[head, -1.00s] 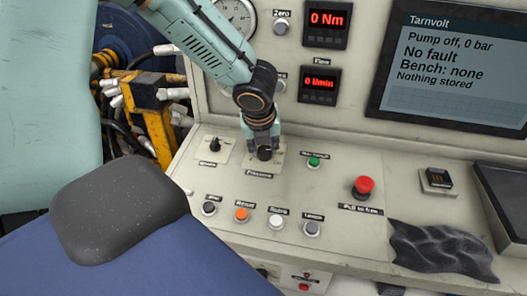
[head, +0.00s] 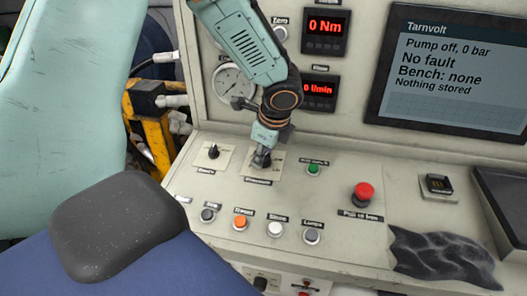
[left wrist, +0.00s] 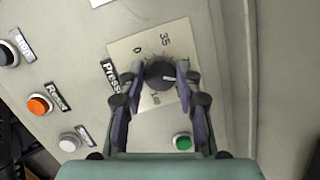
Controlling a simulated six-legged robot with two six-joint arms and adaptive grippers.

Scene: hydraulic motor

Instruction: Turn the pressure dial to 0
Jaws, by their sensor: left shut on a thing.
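The pressure dial is a dark round knob (left wrist: 160,74) on a pale square plate (left wrist: 118,48) with the marks 0 and 35 and another number partly visible. Its white pointer line faces right in the left wrist view, away from the 0. My left gripper (left wrist: 158,76) has its two fingers on opposite sides of the knob, shut on it. In the head view my left gripper (head: 262,158) covers most of the knob from above. My right gripper is in neither view.
A green button (head: 313,169) and a red mushroom button (head: 363,193) are right of the dial. Another knob (head: 213,152) is at its left. Several buttons, including an orange one (head: 240,222), line the front. The screen (head: 455,70) reads "Pump off, 0 bar".

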